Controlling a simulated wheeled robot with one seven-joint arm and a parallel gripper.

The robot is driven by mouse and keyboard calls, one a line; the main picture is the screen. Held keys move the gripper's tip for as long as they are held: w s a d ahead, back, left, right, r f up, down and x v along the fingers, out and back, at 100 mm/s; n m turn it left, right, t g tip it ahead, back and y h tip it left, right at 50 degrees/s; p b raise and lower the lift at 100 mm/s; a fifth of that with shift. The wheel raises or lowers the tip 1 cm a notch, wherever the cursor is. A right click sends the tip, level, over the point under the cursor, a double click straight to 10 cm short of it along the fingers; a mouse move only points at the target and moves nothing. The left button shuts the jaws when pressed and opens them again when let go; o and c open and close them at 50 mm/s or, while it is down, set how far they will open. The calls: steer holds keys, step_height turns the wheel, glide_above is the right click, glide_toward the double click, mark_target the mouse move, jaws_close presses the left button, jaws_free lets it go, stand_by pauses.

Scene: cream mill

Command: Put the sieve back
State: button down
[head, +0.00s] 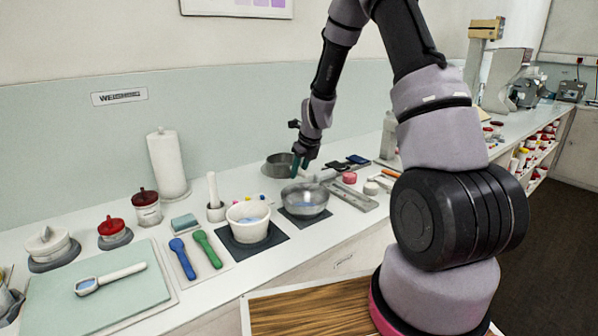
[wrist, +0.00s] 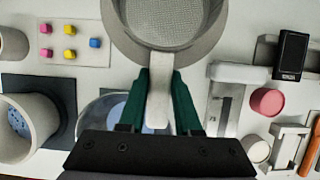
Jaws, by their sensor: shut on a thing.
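The sieve (wrist: 172,18) shows at the top of the wrist view, its round mesh facing me and its pale handle (wrist: 159,88) pointing down the picture. My gripper (wrist: 160,78) has its two green fingers on either side of that handle, shut on it. A grey round rim (wrist: 122,42) lies around or under the sieve; I cannot tell whether the sieve touches it. In the head view my gripper (head: 301,166) is beside a grey round vessel (head: 277,166) at the back of the counter, behind the glass bowl. The sieve is not clearly distinct from that vessel there.
A glass bowl (head: 305,200) stands on a dark mat close in front of my gripper. A white bowl (head: 248,221) with blue contents is left of it. A pink cylinder (wrist: 267,101) and a black device (wrist: 290,55) lie to the right.

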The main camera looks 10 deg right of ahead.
steer(key=shift+f, duration=0.4)
steer(key=shift+f, duration=0.2)
steer(key=c, duration=0.6)
jaws_free()
steer(key=shift+r, duration=0.15)
